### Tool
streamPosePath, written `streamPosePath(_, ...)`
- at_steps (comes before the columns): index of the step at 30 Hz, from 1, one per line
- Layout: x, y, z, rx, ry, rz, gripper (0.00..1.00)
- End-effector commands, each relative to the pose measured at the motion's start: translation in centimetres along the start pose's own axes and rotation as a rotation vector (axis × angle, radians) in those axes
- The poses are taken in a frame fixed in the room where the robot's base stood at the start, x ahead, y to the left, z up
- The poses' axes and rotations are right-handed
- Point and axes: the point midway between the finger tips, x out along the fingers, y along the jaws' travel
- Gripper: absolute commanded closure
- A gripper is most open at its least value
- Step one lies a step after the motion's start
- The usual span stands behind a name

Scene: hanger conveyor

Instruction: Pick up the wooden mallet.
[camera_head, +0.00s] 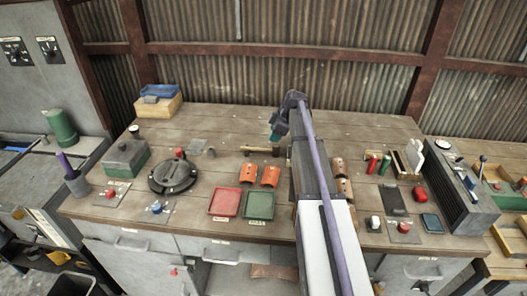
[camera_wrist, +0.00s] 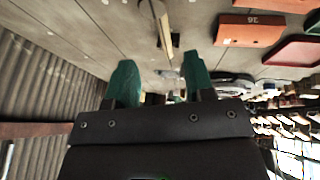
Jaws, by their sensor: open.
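The wooden mallet (camera_head: 256,149) appears to be the tan bar lying across the middle of the bench in the head view, just left of my arm. In the wrist view a narrow tan piece, likely its handle (camera_wrist: 162,25), lies past the fingertips, roughly in line with the gap. My gripper (camera_head: 277,130) has green fingers and is near the mallet in the head view; its height above the bench is hard to judge. In the wrist view my gripper (camera_wrist: 160,78) is open, with no object clearly held between the fingers.
Orange tiles (camera_head: 249,173), a red tray (camera_head: 225,202) and a green tray (camera_head: 259,205) lie in front of the mallet. A round black device (camera_head: 173,175) is to the left. A corrugated wall (camera_head: 280,75) stands behind. The bench's back middle is mostly clear.

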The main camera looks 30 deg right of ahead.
Motion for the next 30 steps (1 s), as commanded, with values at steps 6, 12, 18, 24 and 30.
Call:
streamPosePath(6, 5.1, -0.2, 0.4, 0.001, 0.0, 0.0, 0.51)
streamPosePath(12, 5.5, -0.1, 0.2, 0.002, -0.001, 0.0, 0.51)
streamPosePath(18, 9.4, -0.5, 0.6, 0.002, 0.0, -0.001, 0.51)
streamPosePath(24, 10.3, -0.3, 0.2, 0.003, -0.001, -0.001, 0.51)
streamPosePath(30, 10.2, -0.3, 0.2, 0.003, -0.001, -0.001, 0.6)
